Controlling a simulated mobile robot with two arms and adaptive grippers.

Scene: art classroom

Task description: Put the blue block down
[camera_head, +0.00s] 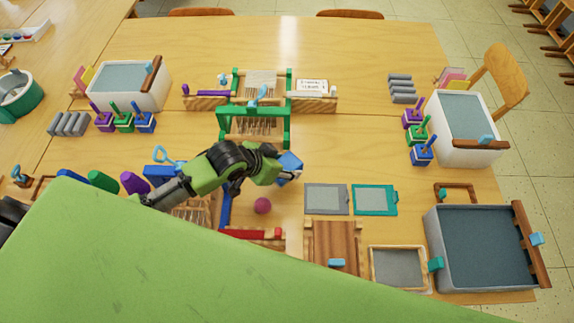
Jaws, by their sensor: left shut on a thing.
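The blue block (290,164) is at the end of my left arm, near the middle of the table. My left gripper (286,174) is shut on it. The dark wrist and fingers hide part of the block. I cannot tell from this view whether the block touches the table or hangs just above it. My right gripper is not in view.
A green loom-like frame (224,113) stands just behind the block. A grey panel (326,199) and a teal-framed panel (375,200) lie to the right. Bare table (350,150) shows right of the block.

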